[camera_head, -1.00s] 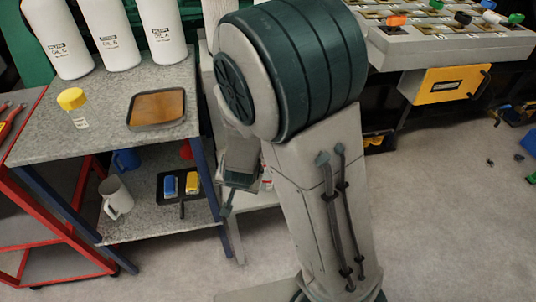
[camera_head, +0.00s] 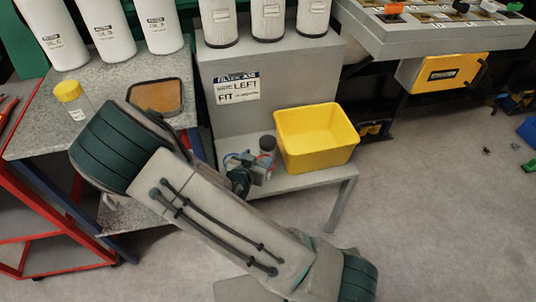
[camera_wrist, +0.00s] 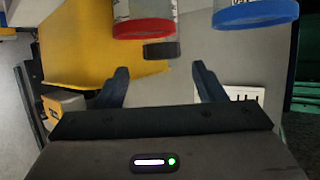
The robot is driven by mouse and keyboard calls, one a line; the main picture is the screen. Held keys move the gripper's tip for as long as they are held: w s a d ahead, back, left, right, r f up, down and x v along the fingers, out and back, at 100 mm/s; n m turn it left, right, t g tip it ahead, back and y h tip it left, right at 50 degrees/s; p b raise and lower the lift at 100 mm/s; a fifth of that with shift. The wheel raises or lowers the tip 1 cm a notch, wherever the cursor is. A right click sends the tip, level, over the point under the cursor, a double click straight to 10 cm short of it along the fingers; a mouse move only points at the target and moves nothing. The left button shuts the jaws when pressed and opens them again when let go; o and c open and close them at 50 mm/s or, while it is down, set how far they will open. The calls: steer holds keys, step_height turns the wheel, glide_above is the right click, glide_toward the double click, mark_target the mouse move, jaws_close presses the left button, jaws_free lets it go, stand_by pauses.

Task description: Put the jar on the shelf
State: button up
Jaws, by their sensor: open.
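Several jars are in view, and I cannot tell which one the task means. A dark-lidded jar (camera_head: 267,146) stands on the low grey bench (camera_head: 300,182) in the head view. My gripper (camera_wrist: 160,70) is open and empty, its fingertips pointing toward the jars. In the head view my arm hides most of the table's lower shelf.
A yellow bin (camera_head: 316,138) stands on the low bench right of the jars. A grey panel with a "FIT LEFT" sign (camera_head: 238,88) rises behind. A red cart (camera_head: 45,215) is at left; floor at right is mostly clear.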

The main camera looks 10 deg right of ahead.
mark_target(265, 146)
steer(key=x, duration=0.2)
steer(key=b+x, duration=0.1)
steer(key=x, duration=0.5)
steer(key=shift+w+r, duration=0.15)
steer(key=shift+r, duration=0.2)
steer(key=c, duration=1.1)
steer(key=shift+r, duration=0.1)
